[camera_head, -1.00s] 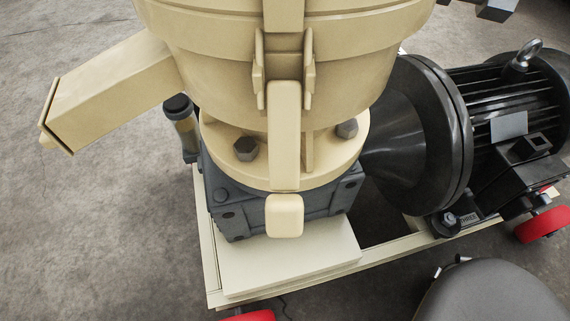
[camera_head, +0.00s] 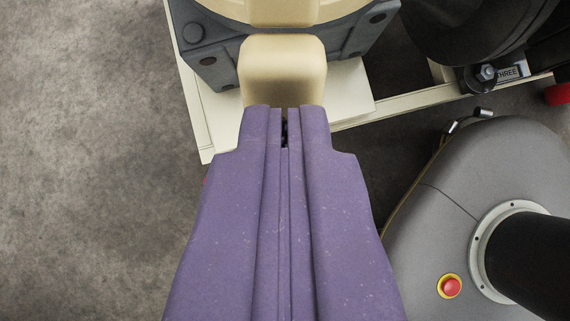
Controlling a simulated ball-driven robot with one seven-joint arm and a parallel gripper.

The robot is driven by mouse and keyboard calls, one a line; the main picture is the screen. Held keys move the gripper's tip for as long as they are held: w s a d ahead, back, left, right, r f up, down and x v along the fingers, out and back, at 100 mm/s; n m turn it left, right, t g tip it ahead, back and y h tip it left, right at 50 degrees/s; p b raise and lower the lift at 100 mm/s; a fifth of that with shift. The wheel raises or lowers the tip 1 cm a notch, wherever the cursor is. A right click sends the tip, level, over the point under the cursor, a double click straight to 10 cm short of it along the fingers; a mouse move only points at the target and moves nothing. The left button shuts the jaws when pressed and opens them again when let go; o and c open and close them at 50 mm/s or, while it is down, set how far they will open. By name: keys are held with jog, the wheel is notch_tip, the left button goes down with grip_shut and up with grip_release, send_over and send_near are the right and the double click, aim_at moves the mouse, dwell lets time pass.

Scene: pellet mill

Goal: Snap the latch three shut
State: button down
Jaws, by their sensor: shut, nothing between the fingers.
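The latch is a cream lever with a rounded block end (camera_head: 283,72), in the camera_head view at top centre. Its upper part is out of the picture. My gripper (camera_head: 284,112) has purple fingers, shut with nothing between them. They come up from the bottom edge, and their tips overlap the lower edge of the block in the picture. I cannot tell whether they touch it. A small plate reading THREE (camera_head: 510,72) is by a bolt at the upper right.
The mill's dark gearbox (camera_head: 208,50) stands behind the latch on a cream base frame (camera_head: 400,108). The black motor (camera_head: 470,25) is at the upper right. My own grey base fills the lower right. Bare concrete floor (camera_head: 90,180) lies open at the left.

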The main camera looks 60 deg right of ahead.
aim_at(285, 88)
jog(key=shift+w+d+f, duration=0.1)
jog(key=shift+w+d, duration=0.05)
jog(key=shift+f, duration=0.1)
dwell(0.3)
jog(key=shift+b+x, duration=0.5)
jog(key=shift+x, duration=0.85)
jog(key=shift+b+x, duration=0.6)
jog(key=shift+x, duration=0.6)
jog(key=shift+d, duration=0.1)
